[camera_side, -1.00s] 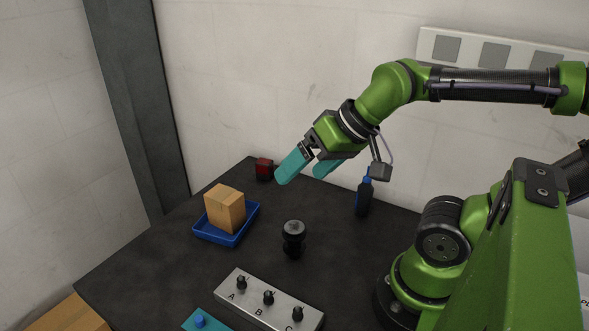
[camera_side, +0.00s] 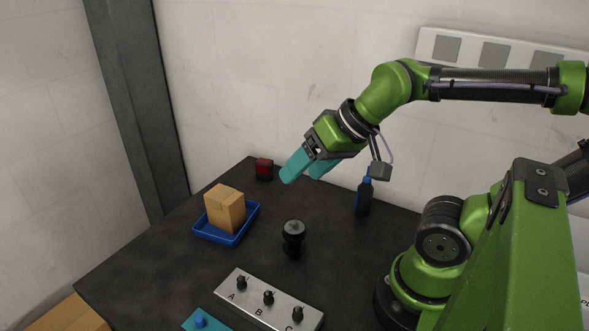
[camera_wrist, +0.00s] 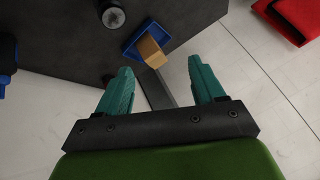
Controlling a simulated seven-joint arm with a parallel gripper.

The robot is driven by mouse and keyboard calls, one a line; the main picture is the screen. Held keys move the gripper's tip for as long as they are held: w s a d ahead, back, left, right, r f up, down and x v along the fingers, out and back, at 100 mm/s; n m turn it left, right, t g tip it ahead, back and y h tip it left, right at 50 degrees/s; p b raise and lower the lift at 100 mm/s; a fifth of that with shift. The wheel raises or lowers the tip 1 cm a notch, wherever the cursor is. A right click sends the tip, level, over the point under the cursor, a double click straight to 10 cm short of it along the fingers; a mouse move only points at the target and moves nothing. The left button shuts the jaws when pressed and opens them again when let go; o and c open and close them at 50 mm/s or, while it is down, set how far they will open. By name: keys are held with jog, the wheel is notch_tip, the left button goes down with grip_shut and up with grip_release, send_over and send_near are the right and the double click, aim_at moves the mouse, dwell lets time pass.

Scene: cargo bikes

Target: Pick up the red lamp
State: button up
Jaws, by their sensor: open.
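The red lamp (camera_side: 264,169), small and red with black parts, stands near the far corner of the dark table in the side view. My gripper (camera_side: 305,172), with teal fingers, is in the air to the right of the lamp in the picture, apart from it. In the wrist view my gripper (camera_wrist: 160,66) is open, with nothing held between its fingers. I cannot clearly make out the lamp there; a small dark shape beside the left finger may be it.
A blue tray (camera_side: 216,236) holds a cardboard box (camera_side: 225,209). A black knobbed object (camera_side: 293,238), a blue-and-black bottle (camera_side: 364,195) and a grey block with knobs (camera_side: 262,304) stand on the table (camera_side: 150,270). The wall is close behind the lamp.

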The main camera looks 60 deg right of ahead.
jog(key=m+g+h, duration=0.2)
jog(key=m+g, duration=0.4)
jog(key=m, duration=2.4)
send_over(264, 161)
jog(key=s, duration=0.2)
notch_tip(264, 161, down, 7)
jog(key=shift+t, duration=0.3)
jog(key=f, duration=0.5)
jog(key=w+f, duration=0.1)
jog(key=f, duration=0.5)
jog(key=w+f, duration=0.1)
jog(key=f, duration=0.4)
jog(key=shift+w+f, duration=0.15)
jog(key=shift+f, duration=0.05)
jog(key=c, duration=1.1)
jog(key=shift+r, duration=0.1)
